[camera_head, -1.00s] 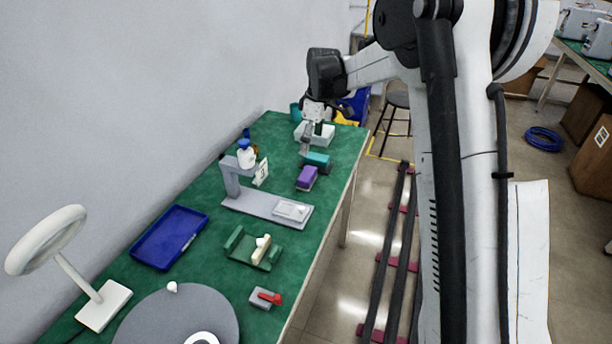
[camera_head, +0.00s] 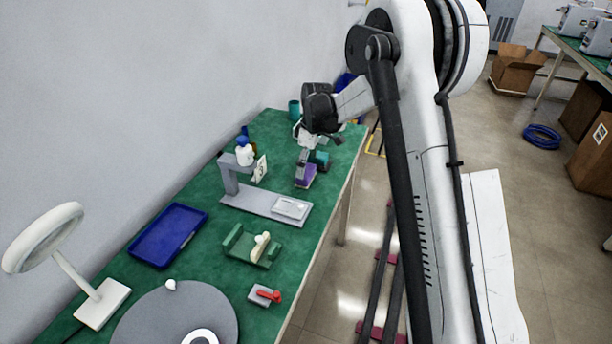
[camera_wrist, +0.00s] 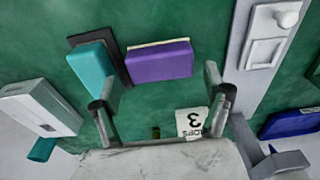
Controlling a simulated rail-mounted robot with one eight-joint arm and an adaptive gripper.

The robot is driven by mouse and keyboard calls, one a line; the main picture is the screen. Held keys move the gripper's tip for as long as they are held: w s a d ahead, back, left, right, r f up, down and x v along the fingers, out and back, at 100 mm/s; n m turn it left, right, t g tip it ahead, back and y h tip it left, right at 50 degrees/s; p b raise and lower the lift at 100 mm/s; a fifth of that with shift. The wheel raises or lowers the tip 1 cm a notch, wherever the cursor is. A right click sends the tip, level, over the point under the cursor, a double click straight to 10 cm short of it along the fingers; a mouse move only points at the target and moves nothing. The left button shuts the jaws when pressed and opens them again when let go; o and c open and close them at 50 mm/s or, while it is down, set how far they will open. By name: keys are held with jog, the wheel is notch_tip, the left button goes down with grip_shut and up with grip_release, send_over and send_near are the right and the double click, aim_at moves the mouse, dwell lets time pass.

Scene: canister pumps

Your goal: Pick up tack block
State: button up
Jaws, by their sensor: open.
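Two blocks lie side by side on the green table, and I cannot tell by a label which is the tack block. The purple block (camera_head: 308,176) has a pale layer along one edge; it also shows in the wrist view (camera_wrist: 160,62). The teal block (camera_head: 321,158) has a dark layer beside it and appears left of the purple one in the wrist view (camera_wrist: 93,68). My gripper (camera_wrist: 161,82) is open and empty above the table. In the wrist view the purple block lies between and just beyond the fingertips, with the teal block near the left finger.
A grey stand (camera_head: 262,204) with a flat plate is close by, with a card marked 3 (camera_wrist: 192,122) near it. A white box (camera_wrist: 40,108) is at left in the wrist view. A blue tray (camera_head: 168,236) and a green fixture (camera_head: 252,246) stand nearer the camera.

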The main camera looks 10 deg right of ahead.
aim_at(306, 170)
notch_tip(306, 170, down, 4)
jog(key=shift+a+f, duration=0.15)
jog(key=c, duration=1)
jog(key=shift+c, duration=0.2)
jog(key=shift+r, duration=0.8)
notch_tip(306, 170, up, 3)
jog(key=shift+f, duration=0.1)
jog(key=s+a+r, duration=0.5)
jog(key=a+r, duration=0.1)
jog(key=a, duration=0.4)
jog(key=shift+s+r, duration=0.25)
jog(key=shift+r, duration=0.1)
jog(key=shift+a, duration=0.1)
